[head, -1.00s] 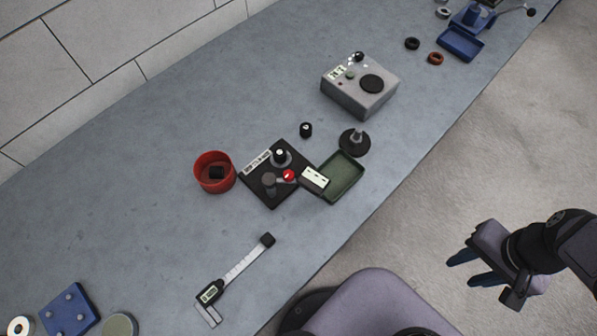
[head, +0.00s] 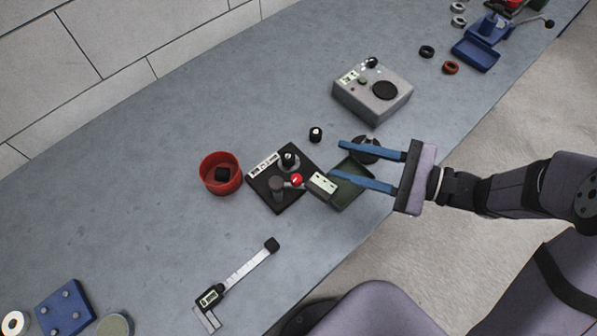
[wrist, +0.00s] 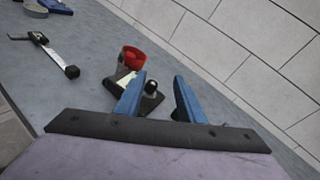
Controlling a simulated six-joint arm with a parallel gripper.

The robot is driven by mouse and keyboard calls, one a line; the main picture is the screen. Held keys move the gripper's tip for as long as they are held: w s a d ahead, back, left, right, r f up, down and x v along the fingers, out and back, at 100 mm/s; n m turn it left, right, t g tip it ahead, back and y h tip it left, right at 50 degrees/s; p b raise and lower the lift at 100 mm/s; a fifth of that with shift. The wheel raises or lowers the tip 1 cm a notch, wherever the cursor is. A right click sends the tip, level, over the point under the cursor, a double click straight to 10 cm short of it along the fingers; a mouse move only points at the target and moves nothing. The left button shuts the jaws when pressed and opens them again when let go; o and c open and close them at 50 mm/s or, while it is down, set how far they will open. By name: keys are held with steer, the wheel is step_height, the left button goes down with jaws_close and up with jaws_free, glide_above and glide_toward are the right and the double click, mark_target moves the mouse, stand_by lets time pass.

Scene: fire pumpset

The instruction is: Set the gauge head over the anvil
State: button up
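A black base plate (head: 262,188) with a white label strip lies mid-bench. On it are a black-topped post (head: 288,160) and a short grey cylinder that looks like the anvil (head: 277,185). What looks like the gauge head (head: 322,185), a dark block with a white face, sits off the plate's right edge, beside a red knob (head: 297,179) and by the green tray. My gripper (head: 336,159) is open and empty, its blue fingers pointing left above the tray, right of the post. In the wrist view, the black knob (wrist: 152,87) shows between the fingers; the left finger partly hides the gauge area.
A green tray (head: 350,200) and a dark round stand (head: 369,157) lie partly under my fingers.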

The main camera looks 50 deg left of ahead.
mark_target(296, 178)
steer(key=s+m+g, duration=0.1)
steer(key=s, duration=0.1)
steer(key=s+f+m+p, duration=0.1)
steer(key=s+d+g+p, duration=0.1)
steer(key=s, duration=0.1)
steer(key=shift+s+d+f+m+g, duration=0.1)
steer(key=shift+s+f+m+g, duration=0.2)
steer(key=shift+m, duration=0.1)
steer(key=shift+p+x, duration=1.05)
steer(key=shift+x, duration=2.6)
steer(key=shift+w+r, duration=0.1)
steer(key=shift+r, duration=0.05)
jaws_close()
